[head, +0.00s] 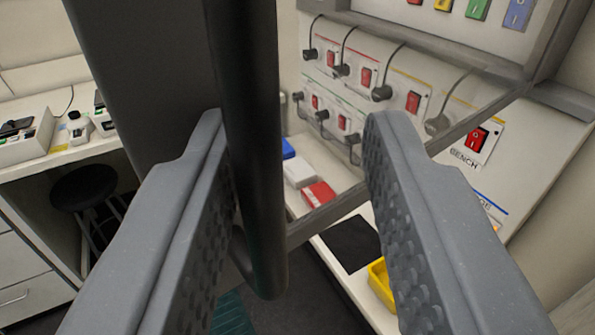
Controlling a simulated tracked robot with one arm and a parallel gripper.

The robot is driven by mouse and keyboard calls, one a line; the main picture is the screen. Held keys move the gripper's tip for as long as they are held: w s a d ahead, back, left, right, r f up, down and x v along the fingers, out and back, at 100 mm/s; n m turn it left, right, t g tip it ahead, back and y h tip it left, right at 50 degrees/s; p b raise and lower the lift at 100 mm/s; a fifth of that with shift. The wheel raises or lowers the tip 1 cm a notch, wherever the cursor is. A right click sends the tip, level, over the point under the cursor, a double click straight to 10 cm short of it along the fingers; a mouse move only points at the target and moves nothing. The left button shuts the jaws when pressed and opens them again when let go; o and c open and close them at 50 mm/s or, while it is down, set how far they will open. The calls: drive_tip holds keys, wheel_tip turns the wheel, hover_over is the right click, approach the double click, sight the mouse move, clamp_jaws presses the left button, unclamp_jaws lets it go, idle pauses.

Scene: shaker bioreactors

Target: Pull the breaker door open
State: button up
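My gripper (290,125) is open, its two grey ridged fingers spread on either side of a black upright handle bar (245,130). The handle runs close along the left finger, and a clear gap lies between it and the right finger. Whether the left finger touches it I cannot tell. The breaker door's grey lower rail (420,155) runs from near the handle up to the right corner of the breaker box (440,40). The door appears to stand out at an angle from the box. Coloured breaker switches (478,8) show at the top right.
Red switches and plugged black cables line the wall panel (395,75). A bench below holds a red box (318,195), a black mat (350,243) and a yellow tray (378,280). A dark panel (140,70) blocks the upper left. A black stool (84,187) stands at left.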

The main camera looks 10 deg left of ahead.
drive_tip(key=s+d+p, duration=0.2)
drive_tip(key=s+p, duration=0.5)
drive_tip(key=s, duration=0.7)
drive_tip(key=shift+d, duration=0.3)
drive_tip(key=shift+f, duration=0.1)
idle(0.4)
